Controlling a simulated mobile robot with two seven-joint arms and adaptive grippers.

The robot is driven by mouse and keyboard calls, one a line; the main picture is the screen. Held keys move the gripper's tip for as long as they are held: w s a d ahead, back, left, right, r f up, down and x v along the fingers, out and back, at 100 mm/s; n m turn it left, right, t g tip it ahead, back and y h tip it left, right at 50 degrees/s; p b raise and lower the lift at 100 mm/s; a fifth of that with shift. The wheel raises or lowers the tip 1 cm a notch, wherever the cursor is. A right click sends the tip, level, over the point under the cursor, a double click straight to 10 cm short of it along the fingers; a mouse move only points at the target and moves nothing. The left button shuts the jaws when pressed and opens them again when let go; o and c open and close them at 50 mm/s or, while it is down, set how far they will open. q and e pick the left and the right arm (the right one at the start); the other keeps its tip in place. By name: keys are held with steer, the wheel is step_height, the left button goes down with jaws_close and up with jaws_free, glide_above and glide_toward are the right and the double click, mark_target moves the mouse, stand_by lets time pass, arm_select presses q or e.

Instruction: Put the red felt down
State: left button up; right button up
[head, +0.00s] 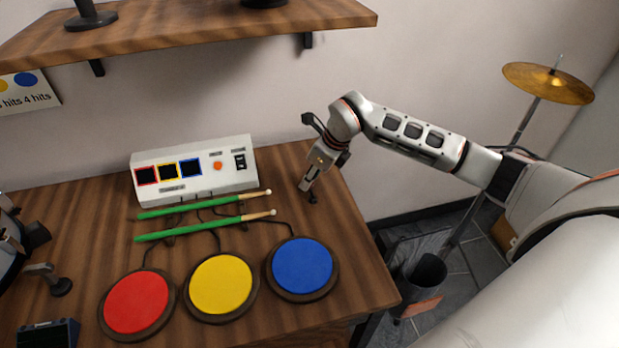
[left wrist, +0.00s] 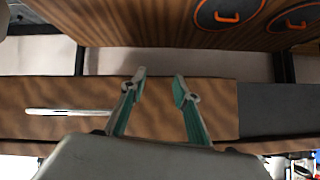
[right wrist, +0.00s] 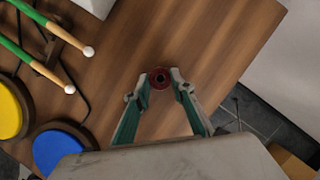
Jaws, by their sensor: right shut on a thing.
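The red felt (right wrist: 151,76) is a small red ring with a dark centre, held between the fingertips of my right gripper (right wrist: 160,85) in the right wrist view. In the head view my right gripper (head: 311,193) points down low over the right back part of the wooden table, and the felt is too small to make out clearly. I cannot tell whether the felt touches the wood. My left gripper (left wrist: 160,88) is open, with nothing between its fingers in the left wrist view.
A white control box (head: 195,170) and two green drumsticks (head: 205,226) lie left of my right gripper. Red (head: 136,302), yellow (head: 220,284) and blue (head: 302,266) pads stand in front. A cymbal (head: 548,83) on a stand and a black bin (head: 425,275) are off the table's right side.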

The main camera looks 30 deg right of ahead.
steer(key=shift+r, duration=0.1)
steer(key=o, duration=0.6)
steer(key=shift+o, duration=0.2)
steer(key=shift+r, duration=0.1)
steer(key=p+v, duration=0.2)
steer(key=v, duration=0.9)
steer(key=shift+s+r, duration=0.15)
steer(key=shift+r, duration=0.2)
